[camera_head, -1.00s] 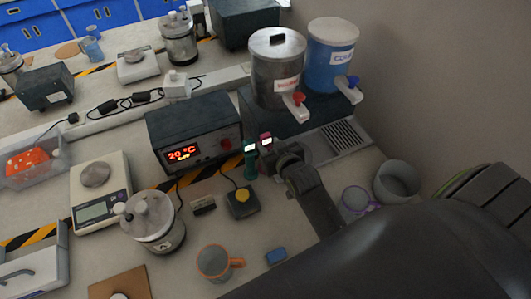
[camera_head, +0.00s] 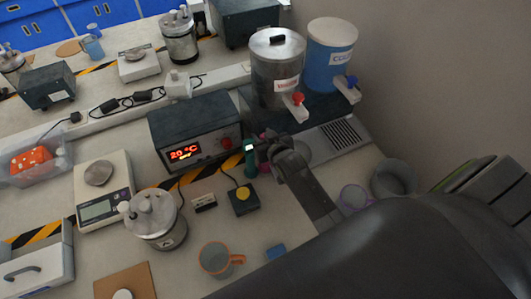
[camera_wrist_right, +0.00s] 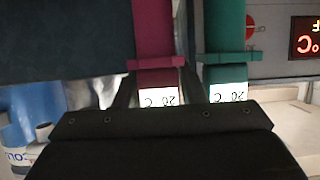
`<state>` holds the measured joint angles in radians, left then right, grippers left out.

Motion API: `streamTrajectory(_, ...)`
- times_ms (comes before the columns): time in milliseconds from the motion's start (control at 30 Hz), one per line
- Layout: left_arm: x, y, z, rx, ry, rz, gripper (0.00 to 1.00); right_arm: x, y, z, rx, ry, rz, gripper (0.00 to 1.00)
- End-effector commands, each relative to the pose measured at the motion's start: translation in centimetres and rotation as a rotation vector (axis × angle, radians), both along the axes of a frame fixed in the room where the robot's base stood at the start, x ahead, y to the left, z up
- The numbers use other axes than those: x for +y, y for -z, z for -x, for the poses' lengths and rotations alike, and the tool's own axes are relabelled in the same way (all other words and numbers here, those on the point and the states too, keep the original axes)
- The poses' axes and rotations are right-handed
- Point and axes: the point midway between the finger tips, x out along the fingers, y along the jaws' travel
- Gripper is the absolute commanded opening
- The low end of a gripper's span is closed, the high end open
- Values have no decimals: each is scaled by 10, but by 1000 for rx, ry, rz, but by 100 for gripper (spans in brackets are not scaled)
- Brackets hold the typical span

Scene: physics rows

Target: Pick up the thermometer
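A magenta thermometer (camera_wrist_right: 158,45) with a lit display stands upright in the right wrist view. In the head view it is mostly hidden behind my right gripper. A green thermometer (camera_head: 250,160) with a lit display stands beside it, also in the right wrist view (camera_wrist_right: 226,40). My right gripper (camera_head: 261,150) has its fingers on either side of the magenta thermometer, with slim gaps that suggest it is open; contact is hard to judge. The green thermometer is outside the fingers. My left gripper is not in view.
A dark heater box (camera_head: 195,130) reading 20 °C stands behind left. A steel urn (camera_head: 276,75) and blue urn (camera_head: 331,50) stand behind. A yellow-button box (camera_head: 243,198), orange-handled mug (camera_head: 214,259), purple mug (camera_head: 354,197) and grey bowl (camera_head: 394,180) are nearer.

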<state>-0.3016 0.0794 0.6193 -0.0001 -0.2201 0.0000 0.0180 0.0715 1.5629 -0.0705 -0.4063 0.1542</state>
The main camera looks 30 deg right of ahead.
Motion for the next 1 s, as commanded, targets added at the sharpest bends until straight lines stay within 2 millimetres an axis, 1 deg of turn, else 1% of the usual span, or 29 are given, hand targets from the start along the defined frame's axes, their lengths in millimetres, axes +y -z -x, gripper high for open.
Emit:
streamTrajectory(33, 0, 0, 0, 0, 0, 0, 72, 0, 0, 0, 0, 0, 0, 35)
streamTrajectory(300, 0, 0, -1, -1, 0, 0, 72, 0, 0, 0, 0, 0, 0, 0)
streamTrajectory(667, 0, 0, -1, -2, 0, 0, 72, 0, -3, 0, 0, 0, 0, 0)
streamTrajectory(833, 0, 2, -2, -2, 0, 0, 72, 0, -14, 0, -2, 0, 1, 0)
streamTrajectory(967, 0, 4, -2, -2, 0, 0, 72, 0, -28, 0, -3, 0, 0, 0)
streamTrajectory(1000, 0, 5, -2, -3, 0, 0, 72, 0, -35, 0, -5, 0, 0, 0)
